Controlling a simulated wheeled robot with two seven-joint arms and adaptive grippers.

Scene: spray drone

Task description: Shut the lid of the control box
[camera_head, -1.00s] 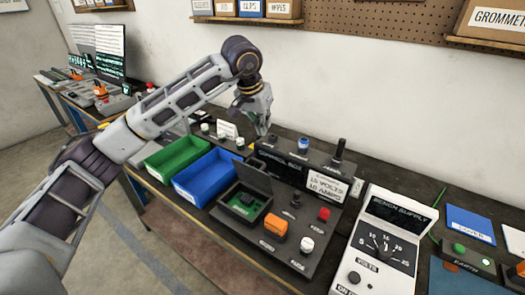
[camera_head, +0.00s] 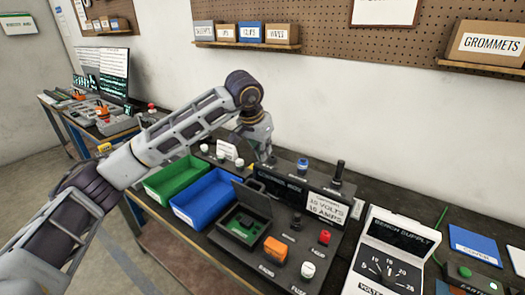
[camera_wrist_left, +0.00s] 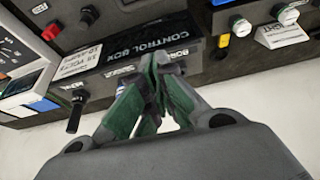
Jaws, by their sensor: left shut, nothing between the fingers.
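My left gripper (camera_head: 266,160) is shut and empty, behind the lid and above the back of the box. In the left wrist view its green fingertips (camera_wrist_left: 150,95) meet in front of the panel lettered CONTROL BOX (camera_wrist_left: 145,45). I cannot tell whether they touch anything. My right gripper is not in view.
A blue bin (camera_head: 207,198) and a green bin (camera_head: 176,176) stand left of the box. A bench supply (camera_head: 393,250) stands close on its right. An orange switch (camera_head: 275,249) and several knobs rise from the box. The wall is behind.

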